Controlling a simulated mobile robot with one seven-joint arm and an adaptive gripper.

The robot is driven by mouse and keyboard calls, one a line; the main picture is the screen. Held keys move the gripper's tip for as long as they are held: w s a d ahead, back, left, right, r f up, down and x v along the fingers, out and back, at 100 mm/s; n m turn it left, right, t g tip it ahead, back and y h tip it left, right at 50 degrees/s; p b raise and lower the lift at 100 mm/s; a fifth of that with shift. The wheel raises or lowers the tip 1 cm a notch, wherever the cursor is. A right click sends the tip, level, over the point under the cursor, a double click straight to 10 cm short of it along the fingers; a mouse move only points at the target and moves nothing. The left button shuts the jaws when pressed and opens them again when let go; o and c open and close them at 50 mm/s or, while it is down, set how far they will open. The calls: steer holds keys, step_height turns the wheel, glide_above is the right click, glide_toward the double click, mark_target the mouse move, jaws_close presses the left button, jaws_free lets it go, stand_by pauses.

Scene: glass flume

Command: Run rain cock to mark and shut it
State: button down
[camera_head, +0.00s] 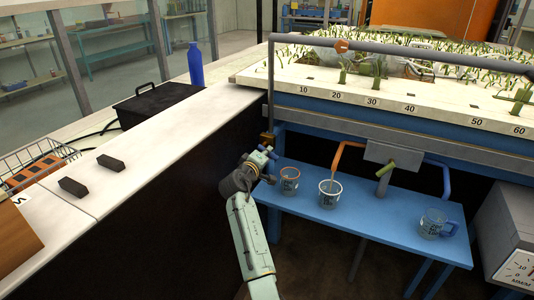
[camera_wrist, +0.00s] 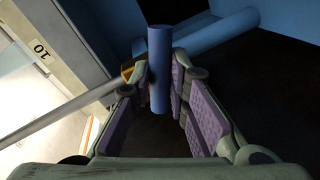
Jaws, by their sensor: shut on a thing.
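The rain cock, a small brass body (camera_head: 266,138), sits at the foot of a grey upright pipe by the flume's left end. Its brass also shows in the wrist view (camera_wrist: 127,72). My gripper (camera_head: 262,158) is at this cock. In the wrist view, its purple-padded fingers (camera_wrist: 160,85) are closed around a blue cylindrical handle (camera_wrist: 159,50). I cannot tell whether water is running. Clear cups with dark markings stand below: one with an orange rim (camera_head: 289,181), one white-rimmed (camera_head: 330,194). Their water levels are too small to read.
A blue bench (camera_head: 390,236) holds the cups and a blue-handled jug (camera_head: 433,223).

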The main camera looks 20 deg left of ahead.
steer(key=shift+r, duration=0.1)
stand_by(0.4)
steer(key=c, duration=1.5)
jaws_free()
steer(key=shift+c, duration=0.2)
steer(key=s+r, duration=0.2)
steer(key=s, duration=0.9)
steer(key=shift+s+d, duration=0.25)
steer(key=shift+s, duration=0.15)
